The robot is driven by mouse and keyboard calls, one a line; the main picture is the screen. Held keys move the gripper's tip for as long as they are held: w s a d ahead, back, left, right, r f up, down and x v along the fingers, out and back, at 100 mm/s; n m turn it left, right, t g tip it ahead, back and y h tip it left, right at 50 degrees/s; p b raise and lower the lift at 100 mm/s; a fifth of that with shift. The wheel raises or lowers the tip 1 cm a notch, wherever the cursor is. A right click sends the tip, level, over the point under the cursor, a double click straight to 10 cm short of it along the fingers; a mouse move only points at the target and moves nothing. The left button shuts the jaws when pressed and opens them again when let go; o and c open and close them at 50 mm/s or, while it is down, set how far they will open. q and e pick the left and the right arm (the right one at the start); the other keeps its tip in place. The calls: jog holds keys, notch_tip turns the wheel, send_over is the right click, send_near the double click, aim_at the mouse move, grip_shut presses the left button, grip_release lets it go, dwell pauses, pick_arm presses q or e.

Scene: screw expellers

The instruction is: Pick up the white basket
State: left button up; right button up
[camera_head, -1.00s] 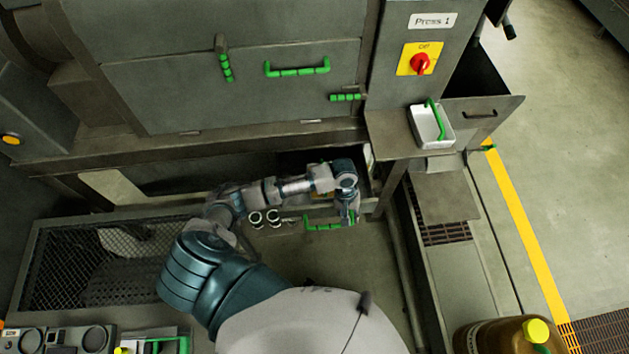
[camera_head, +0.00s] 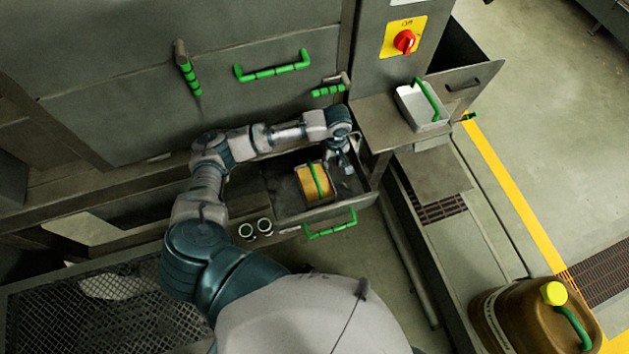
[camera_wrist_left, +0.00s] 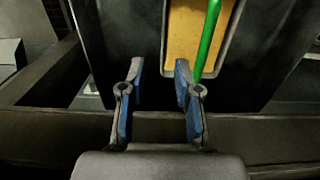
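A white basket (camera_head: 422,110) with a green handle stands on the grey ledge below the red switch, and looks empty. A second pale-rimmed basket (camera_head: 329,194), with yellow contents and a green handle, sits in the open drawer (camera_head: 290,213). My left gripper (camera_head: 346,168) is over the drawer's right side, beside this second basket and apart from the one on the ledge. In the left wrist view, my left gripper (camera_wrist_left: 160,92) is open with nothing between its blue-padded fingers. The yellow-filled basket (camera_wrist_left: 190,40) is ahead of it, slightly right. My right gripper is not in view.
The drawer's green handle (camera_head: 331,226) sticks out in front. The press cabinet (camera_head: 270,110) rises behind my left arm. A brown jug (camera_head: 535,318) with a yellow cap stands at the lower right. Open floor lies at the right.

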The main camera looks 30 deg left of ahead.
pick_arm(q)
send_over(330, 180)
jog(key=w, duration=0.1)
notch_tip(330, 180, down, 5)
jog(key=shift+d+f+b, duration=0.15)
jog(key=shift+f+b, duration=0.05)
jog(key=shift+b, duration=0.15)
jog(key=shift+a+f, duration=0.25)
jog(key=shift+f, duration=0.3)
jog(key=f, duration=0.4)
jog(key=shift+s+a+f+b, duration=0.2)
jog(key=shift+s+f+b, duration=0.1)
jog(key=shift+f+b, duration=0.1)
jog(key=shift+d+f, duration=0.15)
jog(key=shift+f, duration=0.05)
jog(key=shift+d, duration=0.25)
jog(key=shift+r, duration=0.1)
jog(key=c, duration=0.6)
jog(key=shift+a, duration=0.1)
grip_shut()
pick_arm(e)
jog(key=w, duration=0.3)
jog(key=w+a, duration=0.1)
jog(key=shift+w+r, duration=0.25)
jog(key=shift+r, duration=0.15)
pick_arm(q)
jog(key=shift+a, duration=0.1)
